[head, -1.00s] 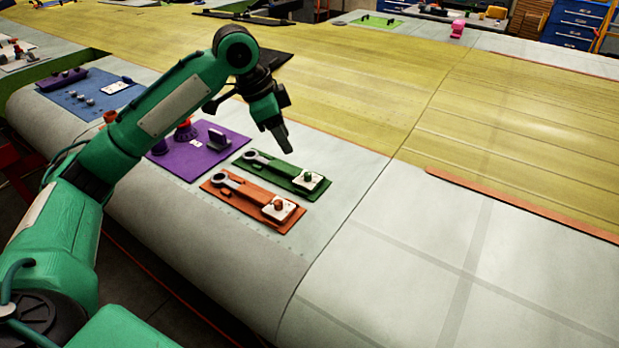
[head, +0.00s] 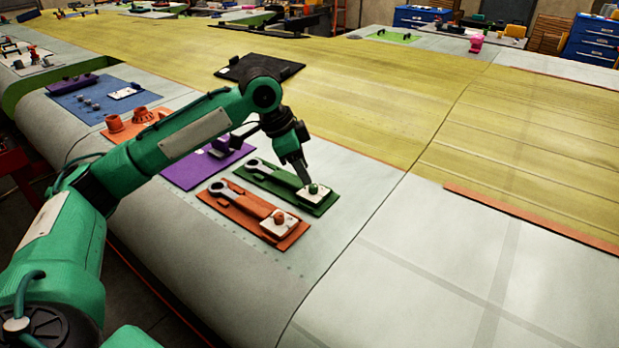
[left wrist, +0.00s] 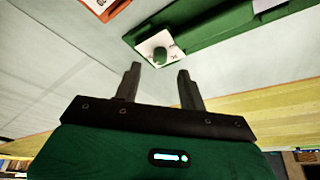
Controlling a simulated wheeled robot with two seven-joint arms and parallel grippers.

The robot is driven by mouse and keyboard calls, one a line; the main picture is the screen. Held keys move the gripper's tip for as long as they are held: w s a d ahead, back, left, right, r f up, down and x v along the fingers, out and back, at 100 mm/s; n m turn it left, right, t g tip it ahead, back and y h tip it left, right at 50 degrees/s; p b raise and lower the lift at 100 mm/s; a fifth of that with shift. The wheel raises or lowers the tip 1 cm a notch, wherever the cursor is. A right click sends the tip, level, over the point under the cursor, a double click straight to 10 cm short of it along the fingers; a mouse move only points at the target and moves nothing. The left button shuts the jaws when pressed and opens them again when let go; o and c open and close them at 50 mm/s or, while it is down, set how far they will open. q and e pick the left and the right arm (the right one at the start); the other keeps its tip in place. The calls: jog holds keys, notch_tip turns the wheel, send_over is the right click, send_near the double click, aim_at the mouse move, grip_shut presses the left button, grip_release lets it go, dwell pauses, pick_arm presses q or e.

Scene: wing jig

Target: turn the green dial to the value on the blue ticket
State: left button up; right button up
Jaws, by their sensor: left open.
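The green dial (head: 313,189) is a small knob on a white plate at the right end of the green board (head: 262,178). In the left wrist view the green dial (left wrist: 160,55) sits on its white plate just beyond my fingertips, roughly between them. My left gripper (head: 303,180) is open and empty, just above the dial and apart from it in the wrist view. The marks on the dial plate are too small to read. I cannot make out a blue ticket in these frames. My right gripper is not in view.
An orange board (head: 250,208) with a similar orange knob (head: 279,217) lies in front of the green board. A purple board (head: 190,172) is to the left, partly behind my arm. The pale panel to the right (head: 400,240) is clear.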

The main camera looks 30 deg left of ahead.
aim_at(312, 185)
pick_arm(q)
jog(key=shift+x, duration=2.25)
jog(key=shift+c, duration=0.2)
jog(key=shift+p, duration=0.35)
grip_shut()
